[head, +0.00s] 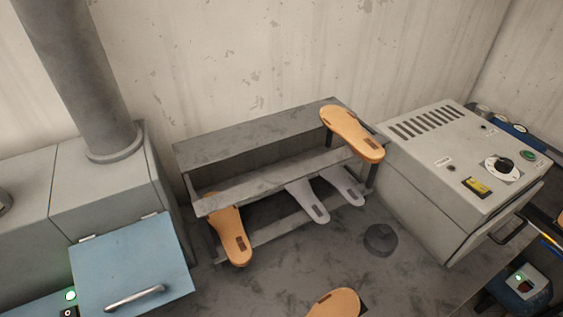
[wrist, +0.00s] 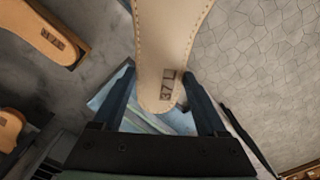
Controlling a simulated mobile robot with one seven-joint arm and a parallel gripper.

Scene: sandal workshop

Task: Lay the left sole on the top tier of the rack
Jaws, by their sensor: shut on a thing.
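My gripper (wrist: 160,98) is shut on the heel end of a tan stitched sole (wrist: 172,45) marked "37 L" in the wrist view; its toe runs out of the top. The grey metal rack (head: 250,190) stands against the wall in the head view. One tan sole (head: 352,133) lies across the right end of its top tier (head: 240,138); the rest of that tier is bare. I cannot pick out my gripper in the head view. A tan sole tip (head: 333,303) shows at the bottom edge there; I cannot tell if it is the held one.
A tan sole (head: 230,236) and two grey sole-shaped pieces (head: 308,202) (head: 344,186) rest lower on the rack. A grey control box (head: 455,175) stands close at its right, a machine with a blue flap (head: 130,268) at its left. Two more soles (wrist: 45,32) (wrist: 8,130) show in the wrist view.

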